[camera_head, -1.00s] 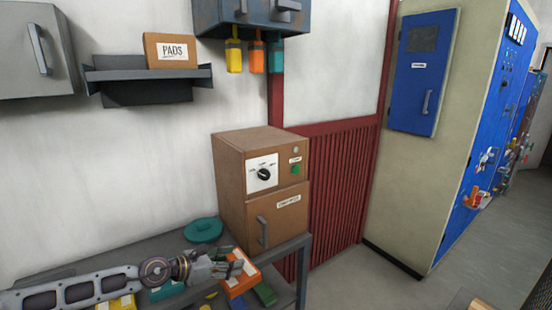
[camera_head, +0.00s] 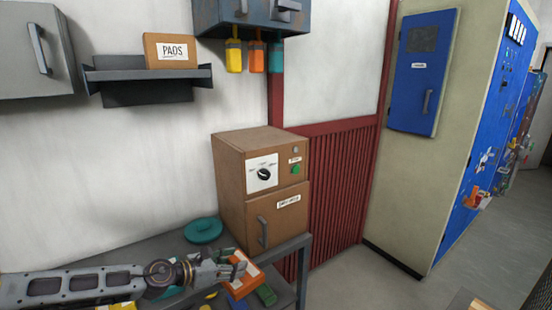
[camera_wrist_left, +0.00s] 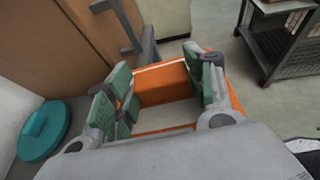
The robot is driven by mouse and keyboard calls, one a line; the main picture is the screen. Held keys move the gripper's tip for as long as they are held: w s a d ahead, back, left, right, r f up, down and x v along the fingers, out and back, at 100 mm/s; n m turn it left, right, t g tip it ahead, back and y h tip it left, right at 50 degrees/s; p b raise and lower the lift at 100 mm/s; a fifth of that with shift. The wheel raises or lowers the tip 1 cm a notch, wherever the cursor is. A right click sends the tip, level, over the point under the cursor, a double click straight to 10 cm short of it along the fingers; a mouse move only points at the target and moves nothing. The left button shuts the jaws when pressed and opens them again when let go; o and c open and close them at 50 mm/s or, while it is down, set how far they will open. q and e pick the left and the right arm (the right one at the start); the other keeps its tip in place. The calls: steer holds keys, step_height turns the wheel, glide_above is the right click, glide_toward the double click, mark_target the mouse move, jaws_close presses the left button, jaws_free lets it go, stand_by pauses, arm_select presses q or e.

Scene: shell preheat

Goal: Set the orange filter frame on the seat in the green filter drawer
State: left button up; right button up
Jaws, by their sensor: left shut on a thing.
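My left gripper (camera_wrist_left: 160,88) is shut on the orange filter frame (camera_wrist_left: 166,84), whose orange wall shows between the fingers in the left wrist view. In the head view the left gripper (camera_head: 232,269) is low at the bench's front edge, with the orange frame (camera_head: 246,281) just beyond its fingertips, partly covered by them. A green piece (camera_head: 266,294) lies just right of the frame. I cannot tell whether it is part of the green filter drawer, and no seat can be made out. My right gripper is in neither view.
A brown oven-like box (camera_head: 232,190) with a dial and door handle (camera_head: 262,232) stands on the grey bench behind the gripper. A round teal lid (camera_head: 203,230) lies to its left. Blue and yellow pieces lie under and beside the arm. Floor is free at right.

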arm_select(q)
steer(key=shift+s+d+f+n+t+y, duration=0.35)
steer(key=shift+s+n+t+y, duration=0.1)
steer(key=shift+n+y, duration=0.15)
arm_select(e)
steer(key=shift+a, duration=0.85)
arm_select(q)
steer(key=shift+s+f, duration=0.15)
steer(key=shift+f, duration=0.05)
steer(key=shift+n+t, duration=0.25)
steer(key=shift+n, duration=0.05)
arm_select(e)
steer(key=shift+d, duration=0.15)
arm_select(q)
steer(key=shift+s+a+f+n+y, duration=0.1)
steer(key=shift+s+f+n+y, duration=0.15)
steer(key=shift+y, duration=0.35)
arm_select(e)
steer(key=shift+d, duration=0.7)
arm_select(q)
steer(key=shift+f, duration=0.1)
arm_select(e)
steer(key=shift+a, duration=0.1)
arm_select(q)
steer(key=shift+s+a+f+n+t+y, duration=0.2)
steer(key=shift+s+n+t+y, duration=0.1)
steer(key=shift+n, duration=0.15)
steer(key=shift+f, duration=0.1)
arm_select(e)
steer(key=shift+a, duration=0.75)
